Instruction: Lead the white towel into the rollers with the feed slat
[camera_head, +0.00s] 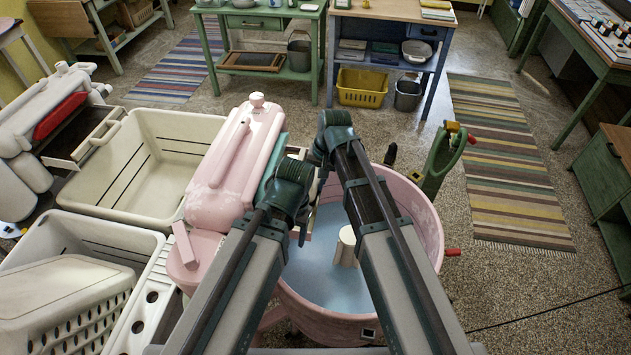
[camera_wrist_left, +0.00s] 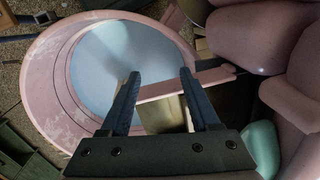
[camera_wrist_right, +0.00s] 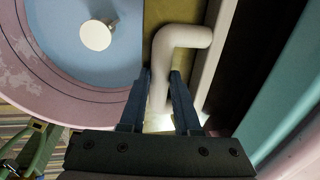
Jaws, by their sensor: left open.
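The pink wringer washer has an open tub (camera_head: 425,215) with bluish water and a pink wringer head (camera_head: 240,165) on its left. My left gripper (camera_wrist_left: 160,75) is open and empty above a pink bar (camera_wrist_left: 165,91) at the tub's edge; a beige surface (camera_wrist_left: 165,115) shows below the bar. My right gripper (camera_wrist_right: 160,72) is shut on a smooth cream bent rod (camera_wrist_right: 182,38), beside a pale rail (camera_wrist_right: 208,65) and a dark gap. I cannot tell whether the rod is part of the feed slat. No white towel can be made out. My arms hide both gripper tips in the head view.
A white agitator (camera_head: 345,245) stands in the tub. A teal bar (camera_wrist_right: 290,85) lies right of the dark gap. Cream basins (camera_head: 160,125) stand at left, with a perforated basket (camera_head: 65,295) in front. A green upright part (camera_head: 438,160) stands at the tub's far right.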

